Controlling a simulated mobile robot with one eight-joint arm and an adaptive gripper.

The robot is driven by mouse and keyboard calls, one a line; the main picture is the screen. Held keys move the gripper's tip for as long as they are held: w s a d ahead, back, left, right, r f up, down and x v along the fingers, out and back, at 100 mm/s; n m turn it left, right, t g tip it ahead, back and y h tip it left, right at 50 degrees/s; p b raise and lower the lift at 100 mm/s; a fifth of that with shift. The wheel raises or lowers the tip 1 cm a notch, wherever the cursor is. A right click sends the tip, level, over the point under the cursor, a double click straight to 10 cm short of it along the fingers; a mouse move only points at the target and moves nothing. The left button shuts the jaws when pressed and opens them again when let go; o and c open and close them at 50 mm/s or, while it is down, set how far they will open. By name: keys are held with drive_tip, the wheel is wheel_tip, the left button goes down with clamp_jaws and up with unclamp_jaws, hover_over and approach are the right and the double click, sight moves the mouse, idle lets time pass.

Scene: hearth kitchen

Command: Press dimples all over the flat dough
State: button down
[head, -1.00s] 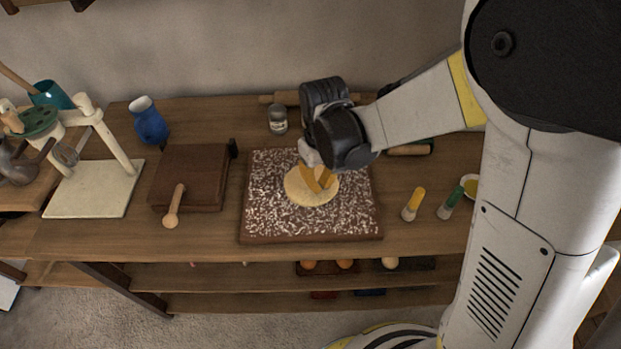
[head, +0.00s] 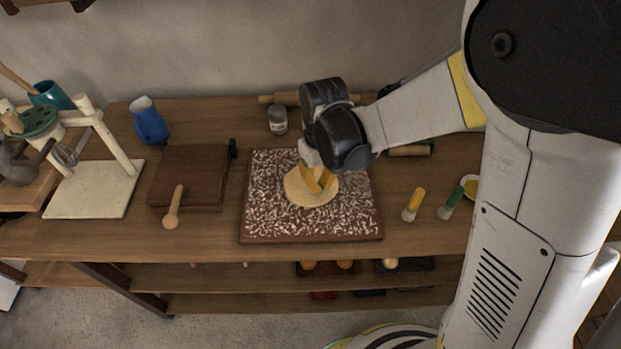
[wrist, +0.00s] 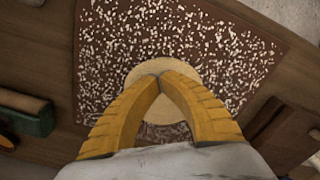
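The flat dough (head: 298,192) is a pale round disc on a flour-dusted brown board (head: 270,221). In the wrist view the dough (wrist: 147,69) lies behind my fingertips, which hide part of it. My gripper (head: 319,189) has yellow fingers and points down over the right part of the dough. In the wrist view the gripper (wrist: 160,76) has its two fingertips together with nothing seen between them. Whether the tips touch the dough or hover just above it, I cannot tell. No dimples can be made out at this size.
Left of the board are a brown press-like block (head: 190,170) with a wooden handle and a blue jug (head: 149,124). A jar (head: 278,121) stands behind. Yellow-topped (head: 413,204) and green-topped (head: 452,202) brushes lie on the right. A rolling pin (head: 282,99) lies at the back.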

sight(320, 196)
drive_tip(key=shift+f, duration=0.1)
drive_tip(key=shift+f+b, duration=1.35)
drive_tip(key=shift+f, duration=0.2)
drive_tip(key=shift+f, duration=0.1)
idle(0.4)
drive_tip(key=shift+r+p, duration=1.2)
drive_tip(key=shift+r, duration=0.65)
drive_tip(key=shift+w+f, duration=0.1)
drive_tip(key=shift+w+d, duration=0.65)
drive_tip(key=shift+w, duration=0.3)
drive_tip(key=shift+w+d, duration=0.6)
drive_tip(key=shift+w, duration=0.3)
